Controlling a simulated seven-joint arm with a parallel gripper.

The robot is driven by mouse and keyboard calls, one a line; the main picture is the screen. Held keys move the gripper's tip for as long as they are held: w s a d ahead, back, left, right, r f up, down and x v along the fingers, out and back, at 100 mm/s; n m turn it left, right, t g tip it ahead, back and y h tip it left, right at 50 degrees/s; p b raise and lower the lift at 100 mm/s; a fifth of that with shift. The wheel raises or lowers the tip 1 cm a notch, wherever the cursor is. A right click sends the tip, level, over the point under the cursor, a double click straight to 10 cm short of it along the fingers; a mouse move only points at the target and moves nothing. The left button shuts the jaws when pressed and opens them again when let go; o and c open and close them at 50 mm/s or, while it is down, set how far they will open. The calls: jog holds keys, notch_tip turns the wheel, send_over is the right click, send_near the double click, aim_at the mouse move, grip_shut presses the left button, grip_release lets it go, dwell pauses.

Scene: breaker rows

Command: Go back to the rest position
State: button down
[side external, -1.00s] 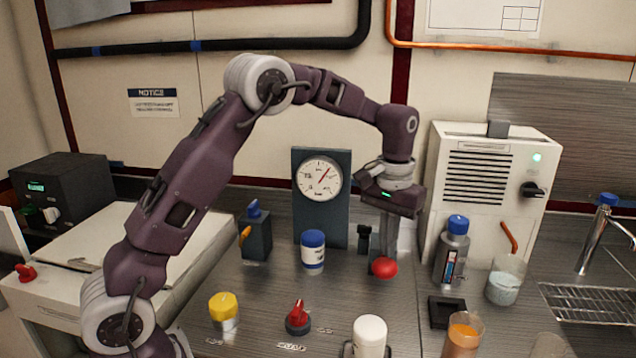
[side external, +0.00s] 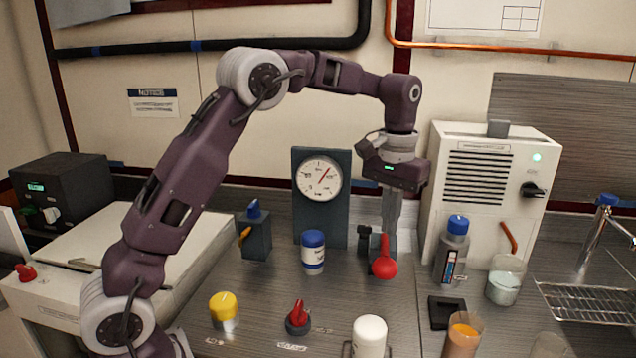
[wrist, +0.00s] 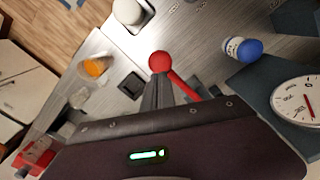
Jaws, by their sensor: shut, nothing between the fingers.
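My gripper (side external: 391,226) is shut and empty, pointing down above the rear of the bench. Its fingers also show in the wrist view (wrist: 160,92). A red-knobbed lever (side external: 384,266) stands at the gripper's fingers, its red arm upright and its dark base behind. In the wrist view the red ball (wrist: 160,62) lies just past the fingertips, with the red arm running to the right. I cannot tell whether the fingers touch it.
A gauge panel (side external: 320,200) and blue-capped jar (side external: 312,252) stand left of the gripper. A blue-capped bottle (side external: 452,252), beaker (side external: 504,282) and white box unit (side external: 482,180) stand right. A red knob (side external: 298,318), yellow-capped jar (side external: 224,310) and white-topped object (side external: 369,335) are in front.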

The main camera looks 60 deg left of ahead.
dwell(0.3)
jog(key=s+d+r+t, duration=0.1)
jog(key=s+r+t, duration=0.1)
jog(key=s+r, duration=0.55)
jog(key=s+d+f+m+t, duration=0.1)
jog(key=s, duration=1.1)
jog(key=s+f+m+t, duration=0.2)
jog(key=s, duration=0.9)
jog(key=shift+s+d+t, duration=0.3)
jog(key=shift+s+d, duration=0.1)
